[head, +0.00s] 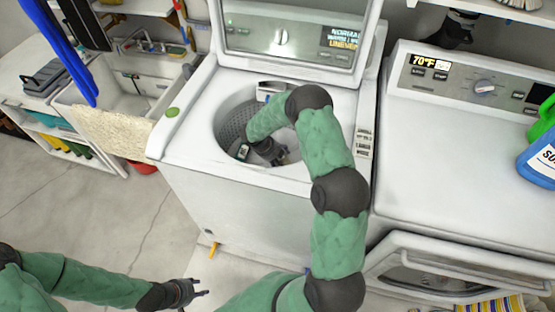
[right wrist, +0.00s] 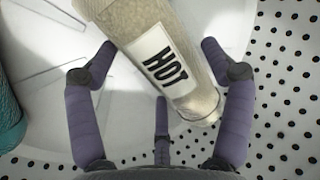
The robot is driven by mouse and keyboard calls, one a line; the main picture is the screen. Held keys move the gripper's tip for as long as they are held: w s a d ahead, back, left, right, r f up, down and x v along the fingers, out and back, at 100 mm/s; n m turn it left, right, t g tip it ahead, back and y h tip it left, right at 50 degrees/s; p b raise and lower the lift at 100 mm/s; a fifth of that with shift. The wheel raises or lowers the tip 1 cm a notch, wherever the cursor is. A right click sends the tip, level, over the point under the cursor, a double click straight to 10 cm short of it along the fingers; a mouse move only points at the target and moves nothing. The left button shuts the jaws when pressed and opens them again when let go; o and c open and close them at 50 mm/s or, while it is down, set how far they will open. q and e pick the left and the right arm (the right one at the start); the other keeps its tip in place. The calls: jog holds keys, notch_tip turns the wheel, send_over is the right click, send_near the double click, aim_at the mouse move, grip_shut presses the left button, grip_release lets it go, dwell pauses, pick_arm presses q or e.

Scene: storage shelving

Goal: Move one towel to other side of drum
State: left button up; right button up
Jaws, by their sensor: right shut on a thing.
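The washer drum (head: 228,122) is open, with a perforated metal wall that also shows in the right wrist view (right wrist: 285,85). My right gripper (head: 277,157) reaches down into it. In the right wrist view, a beige rolled towel (right wrist: 120,25) with a white "HOT" label lies slanted between the fingers of my right gripper (right wrist: 160,68), which is shut on it. A teal roll (right wrist: 8,110), perhaps another towel, is cut off at the left edge. My left gripper (head: 203,293) is open and empty, low in front of the washer.
The washer lid (head: 290,35) stands raised behind the drum. A white machine (head: 470,150) with a display stands to the right, holding green and blue bottles (head: 540,150). A sink (head: 125,85) is at the left. The floor (head: 90,210) at left is mostly clear.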

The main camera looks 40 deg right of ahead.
jog(key=shift+r, duration=0.15)
jog(key=shift+f, duration=0.6)
jog(key=o, duration=1.2)
jog(key=shift+r, duration=0.1)
jog(key=shift+r, duration=0.3)
jog(key=p+v, duration=0.4)
jog(key=v, duration=0.8)
jog(key=shift+r, duration=0.2)
jog(key=shift+p, duration=0.35)
